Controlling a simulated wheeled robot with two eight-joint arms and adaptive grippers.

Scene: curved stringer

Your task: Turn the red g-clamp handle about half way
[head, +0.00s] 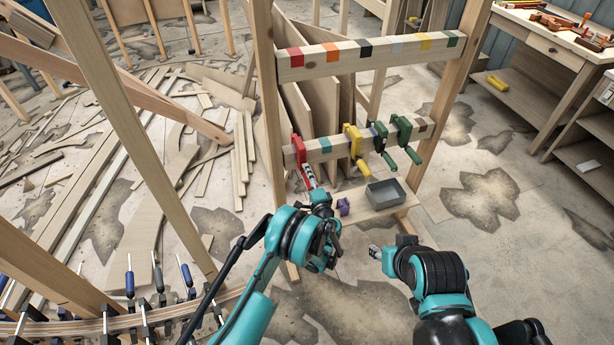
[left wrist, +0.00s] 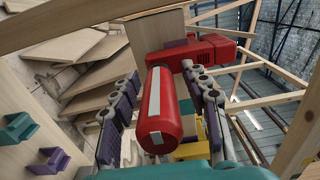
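The red g-clamp (head: 301,152) hangs at the left end of the lower wooden rail, its red handle (head: 309,178) pointing down toward my left gripper (head: 314,190). In the left wrist view the handle (left wrist: 160,110) is a red cylinder with a white stripe, and the clamp's red body (left wrist: 200,52) is behind it. The fingers of my left gripper (left wrist: 165,100) stand on either side of the handle, with a gap visible on each side. My right gripper (head: 376,250) hangs low at the right, away from the clamp; its fingers are too small to read.
Below are a grey tray (head: 387,193) and a small purple block (head: 343,206) on a shelf. A wooden post (head: 266,90) stands left of the red clamp.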

